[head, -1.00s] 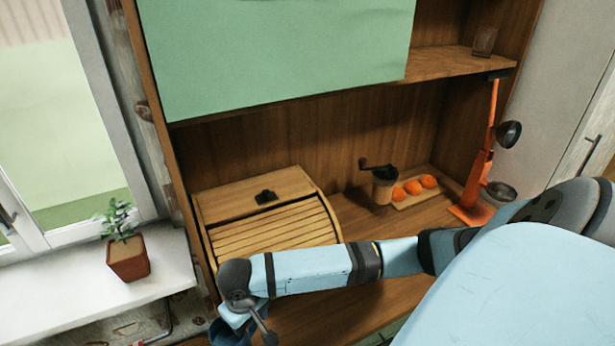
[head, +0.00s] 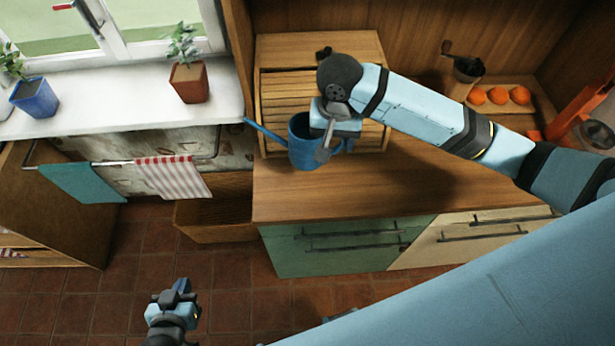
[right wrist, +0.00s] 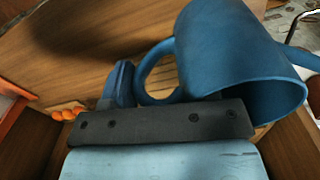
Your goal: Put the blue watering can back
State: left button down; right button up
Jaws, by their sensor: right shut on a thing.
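The blue watering can (head: 304,146) is above the left front part of the wooden counter, in front of the bread box, with its long spout pointing left. My right gripper (head: 328,134) is shut on the can, at its handle side. In the right wrist view the can (right wrist: 235,55) fills the upper right, and its ring handle (right wrist: 158,72) is beside a blue finger. Whether the can touches the counter is not clear. My left gripper (head: 180,290) is low over the tiled floor, far from the can; its jaw opening cannot be made out.
A white windowsill (head: 115,112) at left holds a plant in a red pot (head: 188,82) and one in a blue pot (head: 35,97). Towels hang on a rail below. The roll-top bread box (head: 285,85), a grinder (head: 467,70) and oranges (head: 498,96) stand on the counter (head: 400,190).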

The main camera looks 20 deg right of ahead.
jog(key=r+m, duration=0.1)
jog(key=r, duration=0.1)
jog(key=a+r+m, duration=0.1)
jog(key=r, duration=0.2)
jog(key=shift+a+r, duration=0.1)
jog(key=shift+r, duration=0.15)
notch_tip(320, 180, down, 20)
jog(key=shift+r+p, duration=0.25)
jog(key=shift+p, duration=0.1)
jog(key=shift+f, duration=0.1)
jog(key=o, duration=1.4)
jog(key=shift+c, duration=0.2)
notch_tip(320, 180, up, 12)
jog(key=shift+w+a+r+b, duration=0.1)
jog(key=shift+w+a+b, duration=0.05)
jog(key=shift+b, duration=0.3)
